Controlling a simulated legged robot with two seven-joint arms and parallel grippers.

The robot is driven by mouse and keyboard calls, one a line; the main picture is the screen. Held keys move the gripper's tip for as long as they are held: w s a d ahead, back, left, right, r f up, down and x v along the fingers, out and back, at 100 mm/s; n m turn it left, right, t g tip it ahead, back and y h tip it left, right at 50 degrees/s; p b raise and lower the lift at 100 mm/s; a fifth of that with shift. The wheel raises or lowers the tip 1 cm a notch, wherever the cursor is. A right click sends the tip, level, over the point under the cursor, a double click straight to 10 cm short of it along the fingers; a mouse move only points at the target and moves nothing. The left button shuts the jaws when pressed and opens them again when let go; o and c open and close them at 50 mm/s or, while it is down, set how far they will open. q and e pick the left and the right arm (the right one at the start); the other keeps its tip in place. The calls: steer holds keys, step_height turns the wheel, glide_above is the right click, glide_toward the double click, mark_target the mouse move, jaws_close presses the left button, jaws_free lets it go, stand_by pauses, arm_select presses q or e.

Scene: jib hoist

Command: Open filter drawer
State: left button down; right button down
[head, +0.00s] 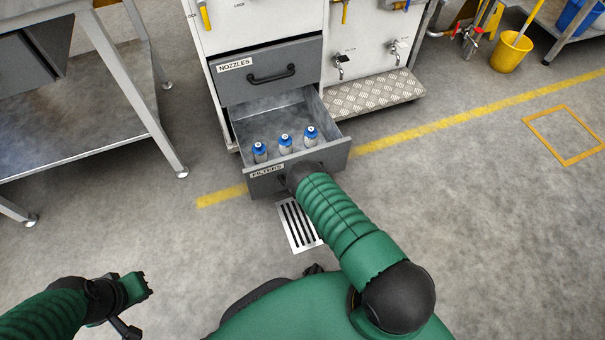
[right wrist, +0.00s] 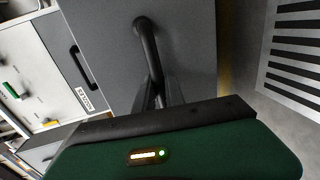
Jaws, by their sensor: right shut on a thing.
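The filter drawer (head: 325,155), grey with a FILTERS label, is pulled out from the lower part of the white cabinet. Three small blue-capped bottles (head: 285,143) stand inside near its front. My right gripper (right wrist: 158,95) is shut on the drawer's dark bar handle (right wrist: 147,45), seen in the right wrist view; in the head view my own arm hides the handle. My left gripper (head: 140,305) is at the lower left, away from the drawer; its jaw opening is too unclear to judge.
The NOZZLES drawer (head: 290,55) above is closed. A metal table (head: 85,110) stands at the left. A floor grate (head: 298,225) lies below the drawer front. A yellow bucket (head: 512,52) is at the upper right.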

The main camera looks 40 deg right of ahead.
steer(key=shift+s+a+f, duration=0.1)
steer(key=shift+s+f, duration=0.05)
steer(key=shift+s, duration=0.05)
steer(key=c, duration=1.4)
jaws_free()
steer(key=p+v, duration=0.5)
steer(key=v, duration=0.7)
